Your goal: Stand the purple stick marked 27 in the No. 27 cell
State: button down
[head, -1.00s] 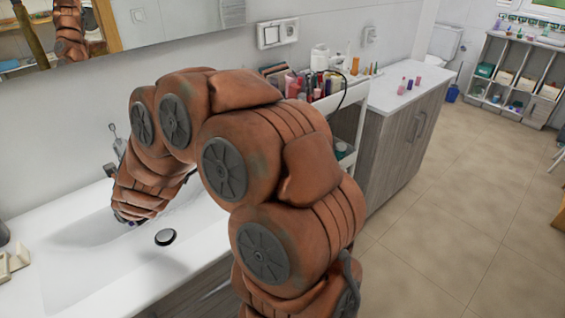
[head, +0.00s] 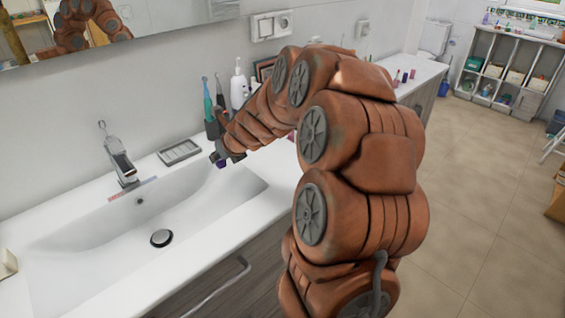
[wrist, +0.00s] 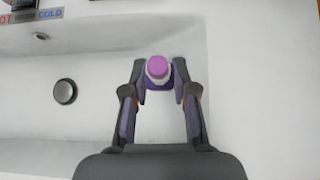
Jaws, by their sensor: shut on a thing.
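My gripper (wrist: 160,88) is shut on the purple stick (wrist: 157,67), which has a bright purple cap and a pale band below it. In the wrist view the stick sits between the fingertips, its capped end toward the camera. In the head view my gripper (head: 222,157) is above the right end of the sink basin, with a small bit of the purple stick (head: 221,164) showing beneath it. The number on the stick cannot be read. The No. 27 cell is not visible in either current view, and my arm covers much of the area behind it.
The white sink (head: 95,225) has a tap (head: 118,160) and a dark drain (head: 161,238). A soap dish (head: 180,152), toothbrushes (head: 208,100) and a pump bottle (head: 238,85) stand along the wall. Small coloured items (head: 404,76) stand on the far counter (head: 425,72).

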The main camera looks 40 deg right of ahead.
jog(key=s+d, duration=0.2)
jog(key=d, duration=0.2)
jog(key=s+d+r+b, duration=0.1)
jog(key=s+d, duration=0.1)
jog(key=d, duration=0.3)
jog(key=s+d, duration=0.3)
jog(key=d, duration=0.2)
jog(key=shift+r+b, duration=0.25)
jog(key=shift+b, duration=0.05)
jog(key=s+d, duration=0.3)
jog(key=s+d+r, duration=0.1)
jog(key=s+d, duration=0.2)
jog(key=s+d+b, duration=0.1)
jog(key=s+d, duration=0.1)
jog(key=s, duration=0.1)
jog(key=shift+s+d+r, duration=0.15)
jog(key=shift+s+d, duration=0.05)
jog(key=shift+d, duration=0.2)
jog(key=w+a, duration=0.1)
jog(key=w, duration=0.4)
jog(key=w+a+f+p, duration=0.1)
jog(key=w+a, duration=0.1)
jog(key=w, duration=0.2)
jog(key=w+a, duration=0.2)
jog(key=w, duration=0.3)
jog(key=shift+w+a+f+p, duration=0.2)
jog(key=shift+w+a+p, duration=0.1)
jog(key=shift+p, duration=0.1)
jog(key=shift+f, duration=1.9)
jog(key=shift+r, duration=0.1)
